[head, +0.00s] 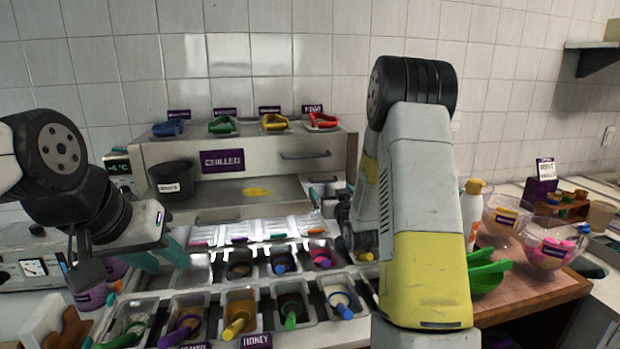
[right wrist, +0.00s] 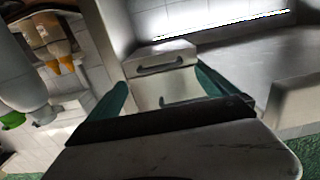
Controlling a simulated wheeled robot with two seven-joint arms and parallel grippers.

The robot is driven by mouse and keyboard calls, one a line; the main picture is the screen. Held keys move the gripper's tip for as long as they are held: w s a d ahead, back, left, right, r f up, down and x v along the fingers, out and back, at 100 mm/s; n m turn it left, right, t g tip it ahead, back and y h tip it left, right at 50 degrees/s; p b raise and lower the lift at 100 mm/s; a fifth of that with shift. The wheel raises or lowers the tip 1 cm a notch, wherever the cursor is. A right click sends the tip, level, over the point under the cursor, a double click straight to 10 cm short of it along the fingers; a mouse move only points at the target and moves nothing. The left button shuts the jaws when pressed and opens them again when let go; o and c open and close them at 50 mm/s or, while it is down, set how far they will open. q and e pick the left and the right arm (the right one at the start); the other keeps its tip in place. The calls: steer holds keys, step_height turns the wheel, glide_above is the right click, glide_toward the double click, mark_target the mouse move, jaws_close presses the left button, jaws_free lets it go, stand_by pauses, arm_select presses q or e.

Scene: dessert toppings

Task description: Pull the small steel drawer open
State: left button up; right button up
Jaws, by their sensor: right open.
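A small steel drawer front (right wrist: 160,58) with a dark bar handle shows in the right wrist view, just beyond my right gripper (right wrist: 165,92). A second bar shape shows below it, between the fingers. In the head view a dark bar handle (head: 305,155) sits on the front of the steel unit marked CHILLED. My right gripper also shows in the head view (head: 333,190), low before the unit and partly hidden by my arm. Its teal fingers are open, empty and apart from the handle. My left gripper (head: 162,256) hangs at the left over the toppings, its teal fingers apart and empty.
Rows of steel topping tubs (head: 240,305) with coloured scoops lie in front of the unit. A black pot (head: 172,180) stands on its shelf. Coloured scoops (head: 222,126) rest on top. Clear bowls (head: 550,245) and a bottle (head: 471,208) stand on the right.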

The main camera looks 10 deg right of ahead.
mark_target(324, 182)
steer(key=w, duration=0.8)
steer(key=shift+w+a+f, duration=0.1)
steer(key=shift+w, duration=0.15)
steer(key=c, duration=1.8)
steer(key=shift+s+a, duration=0.1)
steer(key=shift+s, duration=0.05)
